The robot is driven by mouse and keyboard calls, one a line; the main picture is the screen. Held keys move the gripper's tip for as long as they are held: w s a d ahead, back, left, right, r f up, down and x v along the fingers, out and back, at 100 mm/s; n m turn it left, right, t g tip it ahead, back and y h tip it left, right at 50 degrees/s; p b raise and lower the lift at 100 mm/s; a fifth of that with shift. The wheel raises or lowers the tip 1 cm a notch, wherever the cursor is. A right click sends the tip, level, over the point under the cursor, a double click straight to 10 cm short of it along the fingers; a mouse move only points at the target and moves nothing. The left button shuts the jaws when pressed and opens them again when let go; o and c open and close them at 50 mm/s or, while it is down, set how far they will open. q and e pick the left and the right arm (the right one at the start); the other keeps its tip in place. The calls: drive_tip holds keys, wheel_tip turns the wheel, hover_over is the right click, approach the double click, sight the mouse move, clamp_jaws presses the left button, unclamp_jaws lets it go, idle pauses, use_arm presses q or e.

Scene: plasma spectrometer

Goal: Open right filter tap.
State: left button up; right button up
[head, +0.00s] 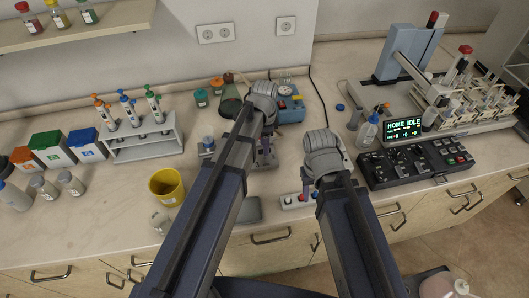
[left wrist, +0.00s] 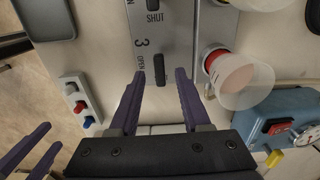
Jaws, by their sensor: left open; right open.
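In the left wrist view a grey plate (left wrist: 178,25) bears the marks "SHUT", "3" and "OPEN". A small dark tap handle (left wrist: 160,66) lies on it to the right of the 3, lengthwise in the picture. My left gripper (left wrist: 160,78) is open, its two purple fingertips on either side of the handle's lower end; whether they touch it I cannot tell. In the head view my left gripper (head: 264,158) points down at the counter, and my arm hides most of the filter unit. My right gripper (head: 307,188) is open and empty, close to the button strip.
A button strip (head: 299,201) lies near the counter's front edge. A blue pump-like box (head: 289,108) stands behind my left gripper. A clear cup with a red base (left wrist: 246,82) sits beside the plate. A black control panel (head: 415,162) is at right, a yellow beaker (head: 167,188) at left.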

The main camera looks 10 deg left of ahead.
use_arm(q)
drive_tip(key=shift+f+b, duration=0.35)
drive_tip(key=shift+f, duration=0.4)
clamp_jaws()
